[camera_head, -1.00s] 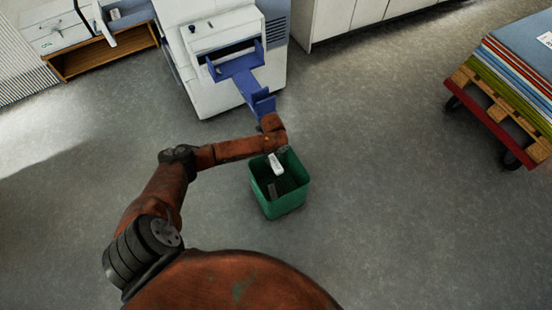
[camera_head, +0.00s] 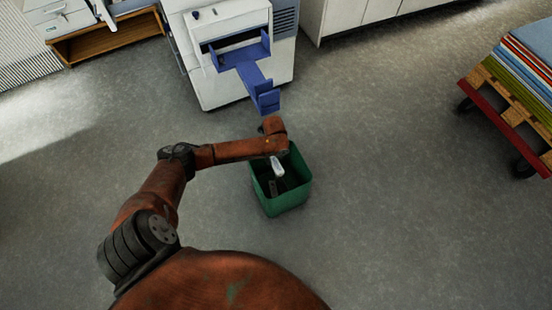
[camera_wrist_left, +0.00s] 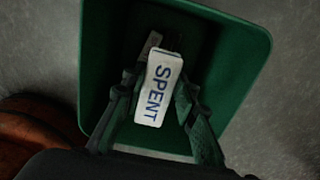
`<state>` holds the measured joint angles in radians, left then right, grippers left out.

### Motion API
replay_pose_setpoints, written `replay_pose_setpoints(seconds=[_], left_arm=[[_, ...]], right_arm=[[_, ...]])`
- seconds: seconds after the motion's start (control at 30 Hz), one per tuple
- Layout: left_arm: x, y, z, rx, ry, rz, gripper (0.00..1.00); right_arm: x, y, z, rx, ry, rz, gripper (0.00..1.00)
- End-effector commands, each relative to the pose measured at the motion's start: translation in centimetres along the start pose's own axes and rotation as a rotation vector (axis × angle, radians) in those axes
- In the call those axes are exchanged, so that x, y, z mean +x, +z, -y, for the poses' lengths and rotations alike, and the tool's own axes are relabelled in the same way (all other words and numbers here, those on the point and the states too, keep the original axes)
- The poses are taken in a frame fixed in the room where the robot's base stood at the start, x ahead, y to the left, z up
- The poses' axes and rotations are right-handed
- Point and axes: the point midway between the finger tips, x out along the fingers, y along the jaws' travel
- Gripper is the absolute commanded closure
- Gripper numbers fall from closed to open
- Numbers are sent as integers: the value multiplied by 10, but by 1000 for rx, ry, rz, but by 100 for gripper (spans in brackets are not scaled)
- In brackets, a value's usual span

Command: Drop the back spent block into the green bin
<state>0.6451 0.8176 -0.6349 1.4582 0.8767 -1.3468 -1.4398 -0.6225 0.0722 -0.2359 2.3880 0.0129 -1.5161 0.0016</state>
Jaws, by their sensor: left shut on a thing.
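A white block marked SPENT (camera_wrist_left: 158,88) is held between the fingers of my left gripper (camera_wrist_left: 160,98). It also shows as a small white piece (camera_head: 277,168) in the head view. My left gripper (camera_head: 279,160) is shut on it, over the open top of the green bin (camera_head: 288,205). The bin's green wall (camera_wrist_left: 240,50) surrounds the block in the wrist view. A second, darker small piece (camera_head: 273,188) shows inside the bin, and a pale piece (camera_wrist_left: 150,45) shows partly behind the held block. My right gripper is not in view.
A white machine with a blue tray (camera_head: 262,90) stands just behind the bin. A red pallet cart (camera_head: 495,118) with stacked coloured sheets is at the right. A wooden shelf unit (camera_head: 110,38) is at the back left. The floor right of the bin is clear.

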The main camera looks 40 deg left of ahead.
Motion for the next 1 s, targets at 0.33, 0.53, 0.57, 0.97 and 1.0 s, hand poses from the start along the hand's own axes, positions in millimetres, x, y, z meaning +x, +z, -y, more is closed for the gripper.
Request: replay_pose_setpoints(seconds=[0.33, 0.53, 0.57, 0.97, 1.0], left_arm=[[3, 0, 0, 0, -1, 0, 90], [3, 0, 0, 0, 0, 0, 67], [3, 0, 0, 0, 0, 0, 65], [3, 0, 0, 0, 0, 0, 53], [3, 0, 0, 0, 0, 0, 53]], right_arm=[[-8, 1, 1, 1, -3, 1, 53], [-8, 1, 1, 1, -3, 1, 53], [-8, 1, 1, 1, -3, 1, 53], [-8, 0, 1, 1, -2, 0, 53], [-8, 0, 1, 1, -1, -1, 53]])
